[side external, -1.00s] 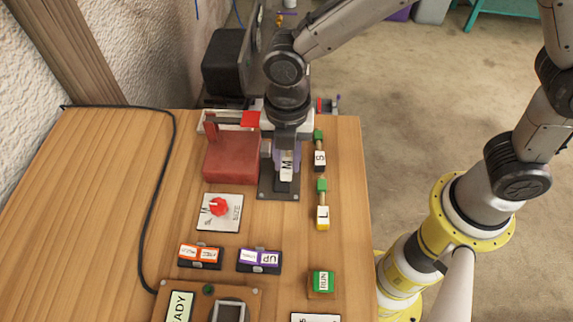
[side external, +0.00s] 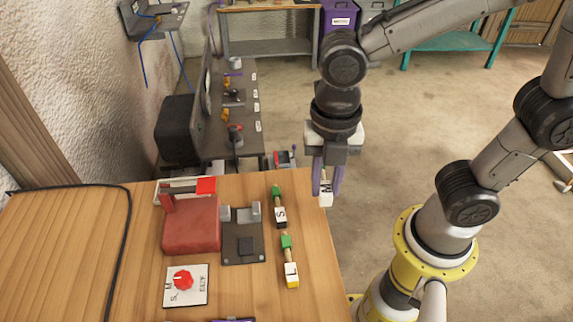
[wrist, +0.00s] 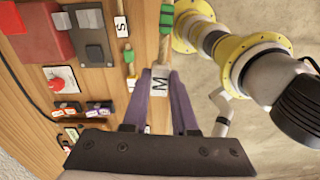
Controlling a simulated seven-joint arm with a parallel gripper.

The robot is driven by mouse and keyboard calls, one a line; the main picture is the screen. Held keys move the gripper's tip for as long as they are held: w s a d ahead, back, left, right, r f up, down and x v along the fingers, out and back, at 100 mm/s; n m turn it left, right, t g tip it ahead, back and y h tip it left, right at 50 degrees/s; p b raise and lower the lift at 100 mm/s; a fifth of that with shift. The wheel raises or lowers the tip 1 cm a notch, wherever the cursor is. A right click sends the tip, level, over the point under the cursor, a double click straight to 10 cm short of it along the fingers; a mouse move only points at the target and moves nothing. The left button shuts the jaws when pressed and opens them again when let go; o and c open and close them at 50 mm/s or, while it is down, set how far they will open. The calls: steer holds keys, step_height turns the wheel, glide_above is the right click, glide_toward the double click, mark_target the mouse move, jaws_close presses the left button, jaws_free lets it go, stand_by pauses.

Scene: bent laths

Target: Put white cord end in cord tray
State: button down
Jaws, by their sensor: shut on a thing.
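My gripper (side external: 326,185) is shut on a lath piece with a white block marked M (side external: 326,198), held in the air just past the right edge of the wooden table. In the wrist view, the M block (wrist: 160,85) sits between the purple fingers, with its wooden lath and green block (wrist: 166,18) extending away from me. I cannot make out a white cord end or a certain cord tray. A grey wall shelf (side external: 160,20) at the upper left has a blue cord (side external: 143,65) hanging from it.
Laths marked S (side external: 280,216) and L (side external: 291,272) lie along the right side of the table (side external: 75,225). A bench (side external: 235,110) stands behind; open floor lies right.

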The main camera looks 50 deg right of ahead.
steer(key=w+d+f+m, duration=0.2)
steer(key=w+m, duration=0.1)
steer(key=w, duration=0.1)
steer(key=w+d+f+m, duration=0.2)
steer(key=w+d+m, duration=0.1)
steer(key=w+m, duration=0.1)
steer(key=w+d+f+m, duration=0.3)
steer(key=w, duration=0.2)
steer(key=shift+m, duration=0.3)
steer(key=w+d+f+m, duration=0.2)
steer(key=w+m, duration=0.3)
steer(key=m, duration=0.2)
steer(key=w+d+f+m, duration=0.2)
steer(key=w+m, duration=0.3)
steer(key=m, duration=0.3)
steer(key=shift+d, duration=0.6)
